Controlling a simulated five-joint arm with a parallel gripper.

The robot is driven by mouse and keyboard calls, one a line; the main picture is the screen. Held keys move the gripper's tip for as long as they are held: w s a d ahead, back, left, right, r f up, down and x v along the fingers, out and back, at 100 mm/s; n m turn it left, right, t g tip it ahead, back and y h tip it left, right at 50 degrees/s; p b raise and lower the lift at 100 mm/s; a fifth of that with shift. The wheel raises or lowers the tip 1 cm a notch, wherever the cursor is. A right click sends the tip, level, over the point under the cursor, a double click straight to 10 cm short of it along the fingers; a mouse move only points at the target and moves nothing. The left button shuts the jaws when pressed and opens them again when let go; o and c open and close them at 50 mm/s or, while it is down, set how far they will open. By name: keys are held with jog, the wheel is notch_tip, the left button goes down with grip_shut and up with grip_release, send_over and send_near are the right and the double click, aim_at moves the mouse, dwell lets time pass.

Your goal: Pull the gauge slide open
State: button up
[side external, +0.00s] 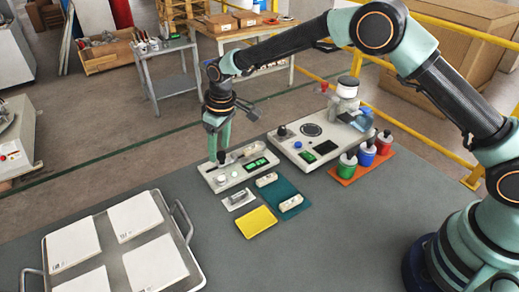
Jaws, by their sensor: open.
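The gauge appears to be the flat off-white unit (209,175) with a green display (256,164) and round pale buttons, near the middle of the grey table. My gripper (217,160) points down at the back left part of this unit, its teal fingers apart. I cannot tell whether the fingertips touch it. The slide is too small to tell apart, and my gripper partly covers the area behind the buttons.
A teal mat (284,186) with two cream pieces, a small white block (238,199) and a yellow pad (256,222) lie in front. A larger instrument (296,141) and an orange tray (347,176) of coloured bottles stand right. A metal tray (186,257) with white tiles is front left.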

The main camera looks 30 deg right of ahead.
aim_at(220, 154)
jog(key=shift+r, duration=2.3)
jog(key=s+d+r+m+t, duration=0.1)
jog(key=s+d+r, duration=0.3)
jog(key=d+r, duration=0.25)
jog(key=s+d+r+m+t, duration=0.1)
jog(key=s+d+r+m, duration=0.1)
jog(key=s+d+r, duration=0.45)
jog(key=s+d+r+m+t, duration=0.1)
jog(key=s+d, duration=0.3)
jog(key=s, duration=0.3)
jog(key=s+d+r+m+t, duration=0.1)
jog(key=s+d+m, duration=0.1)
jog(key=s+d, duration=0.2)
jog(key=s, duration=0.3)
jog(key=shift+h, duration=0.3)
